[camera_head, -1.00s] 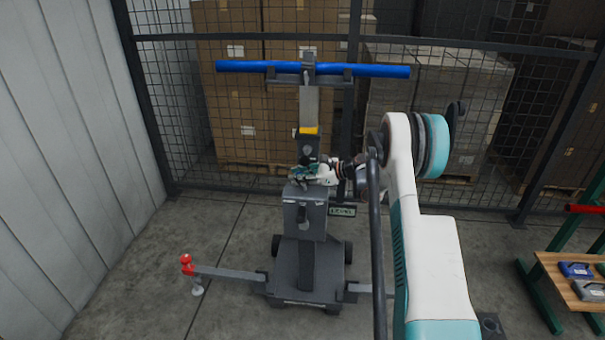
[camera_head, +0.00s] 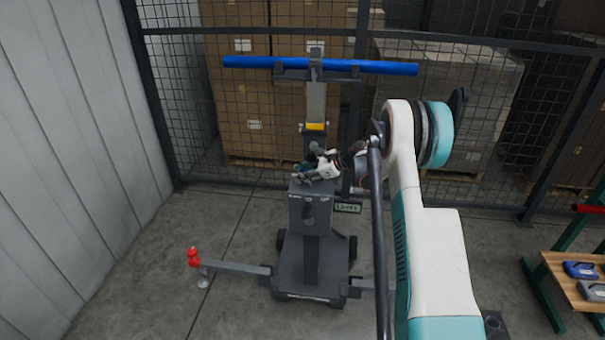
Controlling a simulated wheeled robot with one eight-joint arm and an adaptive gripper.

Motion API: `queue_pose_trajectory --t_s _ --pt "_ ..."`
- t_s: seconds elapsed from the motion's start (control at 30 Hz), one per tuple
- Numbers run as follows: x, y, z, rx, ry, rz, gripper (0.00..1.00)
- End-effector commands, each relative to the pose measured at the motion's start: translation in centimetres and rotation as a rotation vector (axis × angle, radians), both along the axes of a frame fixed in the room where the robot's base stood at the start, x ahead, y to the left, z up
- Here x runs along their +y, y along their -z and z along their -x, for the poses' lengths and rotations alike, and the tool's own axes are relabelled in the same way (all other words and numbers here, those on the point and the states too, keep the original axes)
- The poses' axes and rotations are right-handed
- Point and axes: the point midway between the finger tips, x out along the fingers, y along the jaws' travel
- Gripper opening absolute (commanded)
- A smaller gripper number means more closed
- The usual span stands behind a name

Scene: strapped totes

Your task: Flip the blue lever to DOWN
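A dark grey wheeled stand (camera_head: 312,258) is upright in front of the mesh fence. A long blue bar (camera_head: 375,67) lies level across its top. I cannot make out a separate blue lever; a small one could be hidden at my gripper. My gripper (camera_head: 303,177) is at the mast, just above the grey box (camera_head: 309,212) on the stand, with its fingers pointing left and down. The fingers are too small to show whether they are open or shut, or whether they touch the stand.
A grey corrugated wall (camera_head: 60,150) is on the left. Stacked cartons (camera_head: 240,110) are behind the mesh fence. A low outrigger with a red knob (camera_head: 193,257) sticks out left. A wooden bench (camera_head: 575,285) with tools is at the right. The floor between is clear.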

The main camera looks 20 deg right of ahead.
Motion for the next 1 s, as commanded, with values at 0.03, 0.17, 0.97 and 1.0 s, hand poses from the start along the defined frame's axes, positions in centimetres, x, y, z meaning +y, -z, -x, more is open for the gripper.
queue_pose_trajectory --t_s 0.03,0.17,0.97,1.0 --pt "0.0 0.0 0.0 0.0 0.0 0.0 0.32" --pt "0.0 0.0 0.0 -0.001 0.0 -0.001 0.32" --pt "-6.3 -5.6 6.7 0.0 0.001 0.0 0.32" --pt "-6.5 -5.8 7.0 0.0 0.001 0.0 0.32"
